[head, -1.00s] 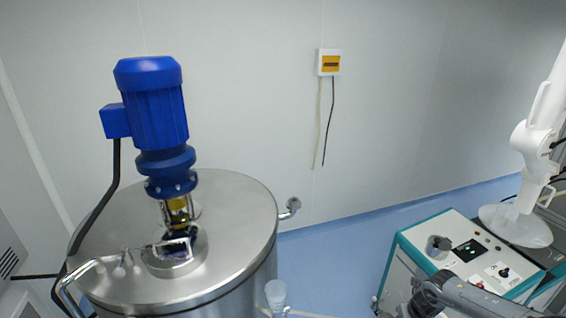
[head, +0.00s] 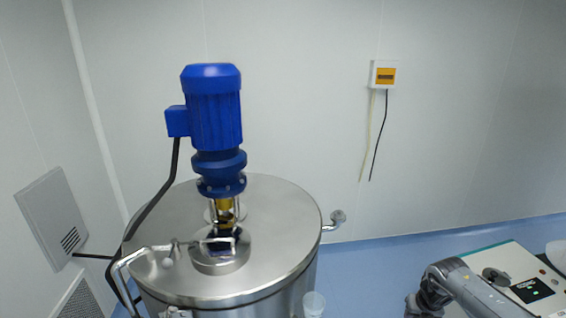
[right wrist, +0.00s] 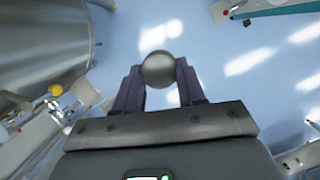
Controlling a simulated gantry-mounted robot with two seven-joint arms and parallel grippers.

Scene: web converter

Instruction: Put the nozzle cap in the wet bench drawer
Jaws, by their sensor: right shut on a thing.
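My right gripper (right wrist: 158,78) is shut on a round, dark grey, ball-like thing (right wrist: 159,69), which I take to be the nozzle cap. It sits between the two fingertips, with blue floor beyond it in the right wrist view. In the head view, my right arm comes in at the lower right, and its lower end is cut off by the bottom edge. The cap cannot be made out there. My left gripper is in neither view. I cannot pick out a wet bench drawer in these frames.
A steel tank (head: 275,225) with a blue motor (head: 213,110) fills the left of the head view. A pipe stub (head: 335,219) juts from its right side. A teal-edged white machine (head: 510,262) stands behind my right arm. Blue floor (head: 390,250) lies between tank and machine.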

